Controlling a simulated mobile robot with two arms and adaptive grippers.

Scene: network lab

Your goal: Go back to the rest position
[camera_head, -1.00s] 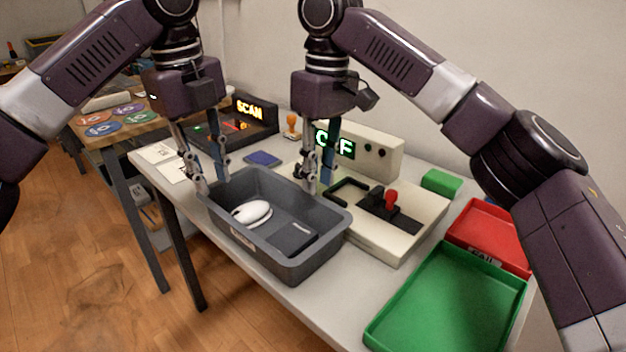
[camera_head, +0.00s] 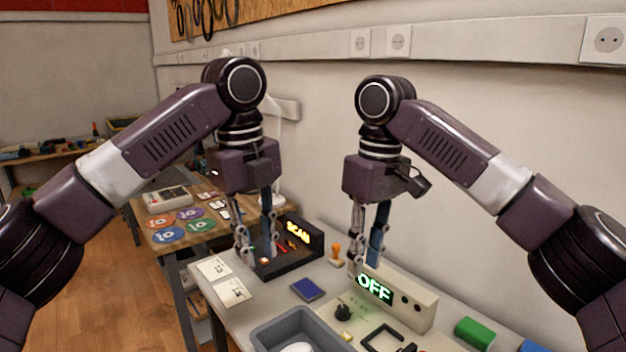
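The bin is cut off by the bottom edge, with part of a white mouse (camera_head: 297,347) inside.
A blue pad (camera_head: 308,289), an orange-handled stamp (camera_head: 336,254) and paper cards (camera_head: 232,292) lie on the table. A wooden table (camera_head: 160,243) with coloured discs stands behind left. The wall (camera_head: 500,110) is behind.

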